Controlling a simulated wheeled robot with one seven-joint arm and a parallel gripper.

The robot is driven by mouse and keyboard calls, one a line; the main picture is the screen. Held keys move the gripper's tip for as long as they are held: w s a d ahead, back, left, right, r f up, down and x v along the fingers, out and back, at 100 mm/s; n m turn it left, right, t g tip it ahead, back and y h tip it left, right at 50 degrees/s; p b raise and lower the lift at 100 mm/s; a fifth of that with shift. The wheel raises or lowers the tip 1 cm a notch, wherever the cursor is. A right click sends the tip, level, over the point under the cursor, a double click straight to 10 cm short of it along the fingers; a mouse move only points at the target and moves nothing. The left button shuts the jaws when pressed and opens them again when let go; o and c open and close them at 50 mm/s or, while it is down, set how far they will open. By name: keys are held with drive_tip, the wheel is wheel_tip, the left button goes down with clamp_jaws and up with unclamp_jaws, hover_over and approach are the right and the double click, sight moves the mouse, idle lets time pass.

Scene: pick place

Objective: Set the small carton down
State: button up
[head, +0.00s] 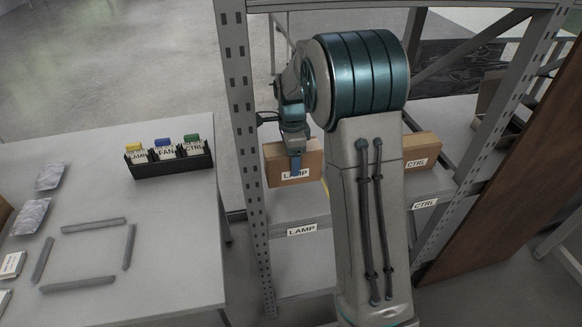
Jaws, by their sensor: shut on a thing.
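The small carton (309,160) is a brown box with a white LAMP label on its front. My gripper (295,165) points down and is shut on this carton, with a blue finger at its front face. The carton is over the grey shelf (290,208) whose edge label reads LAMP. I cannot tell whether its underside touches the shelf. My arm hides part of the shelf to the right.
A grey upright post (243,150) stands close left of the carton. Another carton (422,150), labelled CTRL, sits on the shelf at right. The table (180,220) at left bears a black holder (172,166) with LAMP, FAN and CTRL cards, silvery packets and a frame of grey strips.

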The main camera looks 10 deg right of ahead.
drive_tip(key=shift+w, duration=0.15)
drive_tip(key=shift+f, duration=2)
drive_tip(key=shift+f+b, duration=0.15)
drive_tip(key=shift+b, duration=0.15)
drive_tip(key=o, duration=1.3)
wheel_tip(320, 180, up, 12)
drive_tip(key=shift+r+p, duration=0.1)
drive_tip(key=shift+p, duration=0.7)
